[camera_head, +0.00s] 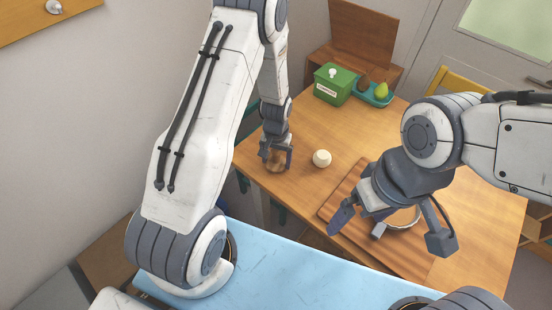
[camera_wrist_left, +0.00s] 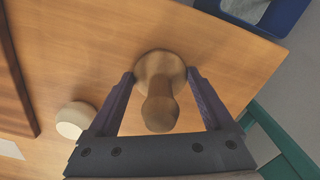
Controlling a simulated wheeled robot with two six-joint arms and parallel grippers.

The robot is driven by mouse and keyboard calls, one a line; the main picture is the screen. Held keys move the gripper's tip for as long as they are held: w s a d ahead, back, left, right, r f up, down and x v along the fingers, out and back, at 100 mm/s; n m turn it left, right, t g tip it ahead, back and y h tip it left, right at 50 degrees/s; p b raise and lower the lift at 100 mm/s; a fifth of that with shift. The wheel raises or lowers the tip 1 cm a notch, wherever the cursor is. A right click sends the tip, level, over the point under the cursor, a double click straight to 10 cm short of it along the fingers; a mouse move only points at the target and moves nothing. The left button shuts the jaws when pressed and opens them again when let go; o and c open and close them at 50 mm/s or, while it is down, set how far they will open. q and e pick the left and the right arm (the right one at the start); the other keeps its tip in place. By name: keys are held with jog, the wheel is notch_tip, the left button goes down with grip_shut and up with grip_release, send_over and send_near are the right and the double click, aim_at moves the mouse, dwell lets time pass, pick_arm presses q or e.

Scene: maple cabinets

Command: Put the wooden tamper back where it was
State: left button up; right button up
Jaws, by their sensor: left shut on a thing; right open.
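The wooden tamper (camera_wrist_left: 160,100) is seen from above in the left wrist view, with a round base and a knobbed handle. In the head view it is a small brown shape (camera_head: 275,159) near the table's left corner, partly hidden by the fingers. My left gripper (camera_head: 276,162) is shut on it, with one finger (camera_wrist_left: 118,100) on each side of its round base. The tamper looks upright, at or just above the tabletop; I cannot tell if it touches. My right gripper (camera_head: 390,232) is open and empty above the slatted wooden board (camera_head: 343,208).
A cream round object (camera_head: 321,158) stands on the table (camera_head: 300,190) right of the tamper. A round pale-rimmed item (camera_head: 408,220) lies under my right gripper. A green box (camera_head: 333,84) and a teal tray (camera_head: 372,97) with a pear stand at the back. The table's middle is clear.

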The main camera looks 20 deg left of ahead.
aim_at(276, 154)
pick_arm(q)
jog(key=shift+f, duration=0.2)
jog(key=o, duration=1)
jog(key=shift+c, duration=0.2)
jog(key=shift+r, duration=0.15)
notch_tip(276, 154, up, 12)
jog(key=shift+r+b, duration=0.1)
jog(key=shift+b, duration=0.3)
notch_tip(276, 154, down, 13)
jog(key=shift+r, duration=2)
